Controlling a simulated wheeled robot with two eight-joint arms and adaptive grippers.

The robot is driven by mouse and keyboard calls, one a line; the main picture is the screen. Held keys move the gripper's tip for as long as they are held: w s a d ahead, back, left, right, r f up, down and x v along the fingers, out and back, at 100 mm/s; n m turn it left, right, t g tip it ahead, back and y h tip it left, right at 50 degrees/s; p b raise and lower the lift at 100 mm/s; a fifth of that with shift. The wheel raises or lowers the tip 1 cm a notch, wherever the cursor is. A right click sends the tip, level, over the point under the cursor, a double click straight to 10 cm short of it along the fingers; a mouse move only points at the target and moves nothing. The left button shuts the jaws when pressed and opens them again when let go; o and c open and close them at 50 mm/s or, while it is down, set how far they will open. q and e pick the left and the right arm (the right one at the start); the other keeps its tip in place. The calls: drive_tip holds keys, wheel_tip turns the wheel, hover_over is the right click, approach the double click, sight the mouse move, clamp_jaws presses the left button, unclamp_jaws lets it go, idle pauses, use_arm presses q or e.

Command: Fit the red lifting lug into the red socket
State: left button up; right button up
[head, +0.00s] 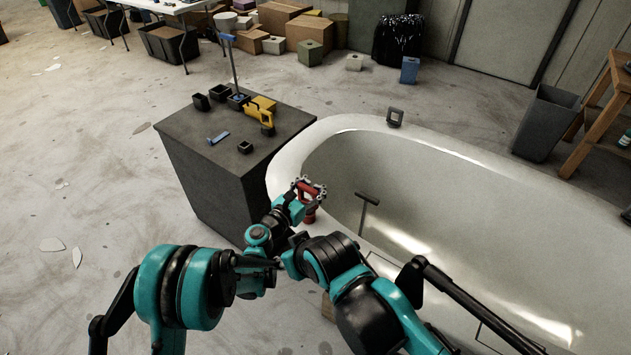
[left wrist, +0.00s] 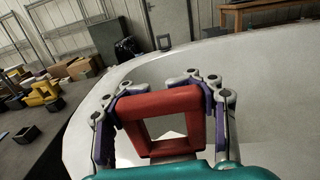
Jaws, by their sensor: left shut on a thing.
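The red lifting lug (left wrist: 160,103) is a square red ring with an open middle. My left gripper (head: 311,190) is shut on it, with a finger on each side in the left wrist view (left wrist: 162,100). In the head view the lug (head: 309,216) shows partly behind the fingers, over or near the left end of the white tub-shaped hull mould (head: 480,152). I cannot tell whether the lug touches the mould. I cannot make out the red socket in either view. My right gripper is not seen.
A dark square ring (head: 395,117) stands on the mould's far rim. A dark T-shaped piece (head: 367,197) stands inside the mould. A grey block stand (head: 190,133) to the left carries a yellow tool (head: 262,112), a blue piece (head: 218,138) and several black boxes.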

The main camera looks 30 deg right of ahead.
use_arm(q)
drive_tip(key=shift+f, duration=1.45)
drive_tip(key=o, duration=1.7)
drive_tip(key=shift+o, duration=0.2)
drive_tip(key=shift+a, duration=0.1)
drive_tip(key=v, duration=0.7)
drive_tip(key=shift+a, duration=0.2)
drive_tip(key=shift+s, duration=0.1)
